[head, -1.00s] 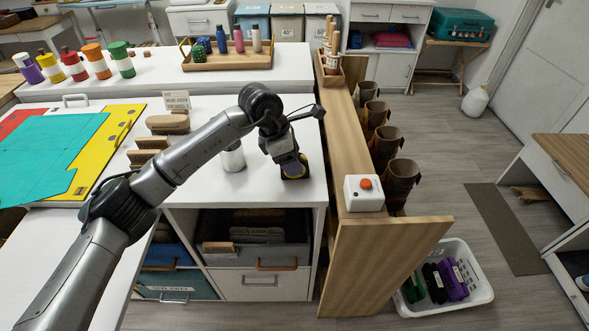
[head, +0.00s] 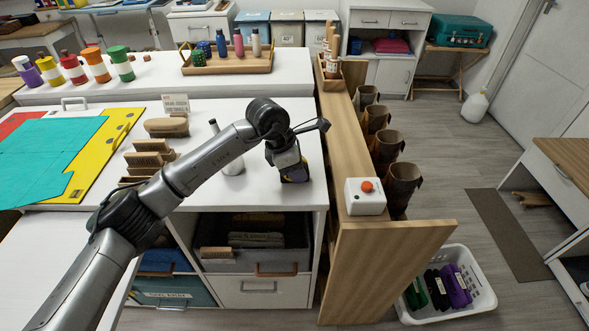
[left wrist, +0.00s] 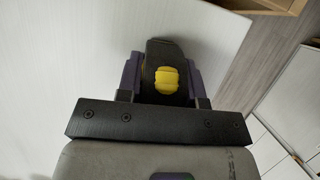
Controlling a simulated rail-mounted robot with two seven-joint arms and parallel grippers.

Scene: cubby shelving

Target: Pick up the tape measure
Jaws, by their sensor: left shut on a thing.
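The tape measure is a dark, rounded case with a yellow patch (left wrist: 167,80) in the left wrist view, between the two fingers of my left gripper (left wrist: 163,92). The fingers touch it on both sides, so the gripper is shut on it. In the head view my left gripper (head: 291,172) points down near the front right corner of the white counter (head: 255,193). Only a small part of the tape measure (head: 296,179) shows there, below the fingers. I cannot tell whether its underside touches the counter. My right gripper is not in view.
A white bottle (head: 232,160) stands left of the gripper, with brushes (head: 150,160) further left. A wooden partition (head: 350,180) carrying a white box with a red button (head: 365,196) stands to the right. A tray of bottles (head: 228,64) is behind.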

